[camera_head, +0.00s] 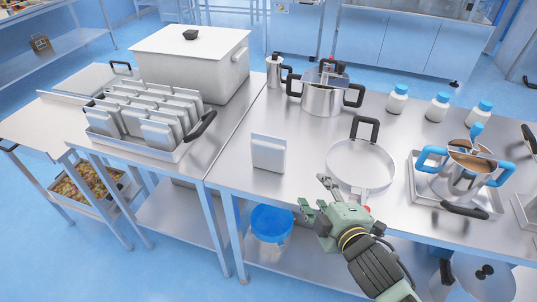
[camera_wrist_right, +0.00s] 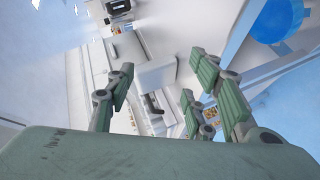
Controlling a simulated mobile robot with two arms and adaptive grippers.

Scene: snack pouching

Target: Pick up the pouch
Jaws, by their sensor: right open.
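A pale grey pouch (camera_head: 268,153) stands upright by itself near the front edge of the steel table. Several similar pouches (camera_head: 158,133) stand in rows in a tray (camera_head: 160,153) on the left table. My right gripper (camera_head: 314,193) is open and empty, to the right of the lone pouch and nearer the front edge, apart from it. In the right wrist view its spread fingers (camera_wrist_right: 158,76) have nothing held between them. A pale block-like shape shows beyond the fingers there; I cannot tell whether it is the pouch. My left gripper is not in view.
A round shallow pan (camera_head: 360,168) lies just right of the pouch, beyond my gripper. A lidded pot (camera_head: 322,98) stands behind. A blue-handled pot (camera_head: 462,180) and white bottles (camera_head: 437,107) are at right. A large white box (camera_head: 190,65) is at left. Table around the pouch is clear.

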